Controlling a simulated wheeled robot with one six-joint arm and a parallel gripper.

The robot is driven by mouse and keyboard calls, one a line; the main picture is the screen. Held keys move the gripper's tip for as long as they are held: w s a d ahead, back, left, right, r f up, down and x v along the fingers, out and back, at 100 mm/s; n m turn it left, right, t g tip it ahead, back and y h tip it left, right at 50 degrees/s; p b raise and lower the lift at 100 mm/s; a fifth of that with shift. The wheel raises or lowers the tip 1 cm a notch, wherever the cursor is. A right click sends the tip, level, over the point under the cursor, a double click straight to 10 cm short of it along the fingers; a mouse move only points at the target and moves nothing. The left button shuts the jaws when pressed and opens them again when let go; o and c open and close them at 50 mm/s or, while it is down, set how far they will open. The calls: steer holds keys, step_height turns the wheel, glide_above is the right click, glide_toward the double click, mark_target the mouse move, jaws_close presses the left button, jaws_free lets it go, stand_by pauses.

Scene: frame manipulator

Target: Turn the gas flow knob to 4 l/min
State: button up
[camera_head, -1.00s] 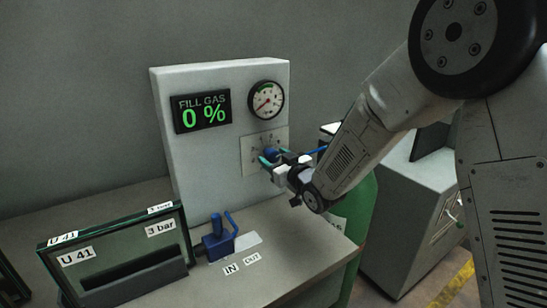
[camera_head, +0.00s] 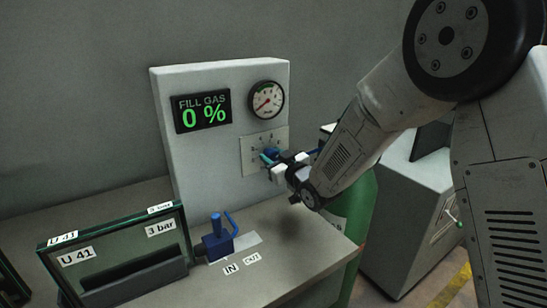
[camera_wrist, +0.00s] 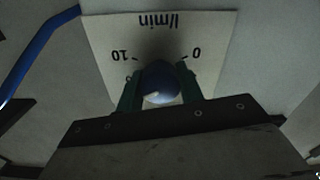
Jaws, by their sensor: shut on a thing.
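The blue gas flow knob (camera_head: 270,154) sits on a pale dial plate (camera_head: 249,142) on the front of the grey panel. In the wrist view the knob (camera_wrist: 161,84) is round and lies between the two green fingers of my gripper (camera_wrist: 160,92), which is shut on it. The dial plate (camera_wrist: 110,40) there appears upside down, with "l/min", "10" and "0" readable. The other marks and the knob's pointer are hidden, so its setting cannot be told. In the head view my gripper (camera_head: 272,160) reaches the knob from the right.
The panel (camera_head: 215,85) carries a display (camera_head: 202,111) reading "FILL GAS 0 %" and a round gauge (camera_head: 266,99). A blue lever fixture (camera_head: 217,242) and a frame marked "U 41" (camera_head: 115,252) stand on the bench (camera_head: 300,250). A green cylinder (camera_head: 361,205) stands right of the bench.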

steer(key=n, duration=0.8)
steer(key=shift+n, duration=0.3)
steer(key=n, duration=0.4)
steer(key=shift+n, duration=2.3)
steer(key=o, duration=1)
steer(key=shift+d, duration=0.1)
